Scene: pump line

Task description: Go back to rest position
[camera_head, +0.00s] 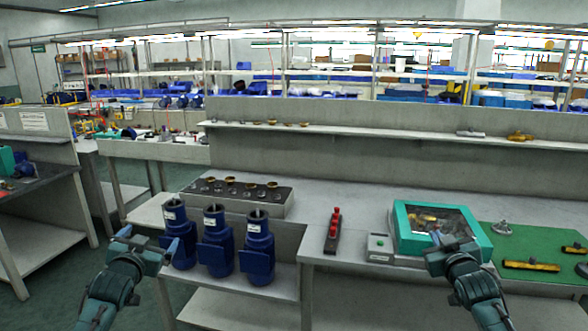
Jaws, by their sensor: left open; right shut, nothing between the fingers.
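My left gripper (141,243) is at the lower left, in the air in front of the shelf with the blue pumps. Its fingers are apart and it is empty. My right gripper (451,242) is at the lower right, in front of the teal-framed box (484,243) on the bench. It is shut with nothing in it, and it overlaps the box's front edge in the picture. I cannot tell how far apart the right gripper and the box are.
Three blue pumps (258,250) stand on a lower shelf. Behind them is a block with round parts (240,203). A red-topped holder (333,228), a box with a green button (379,247) and a green mat (540,250) with yellow tools lie on the bench (330,195).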

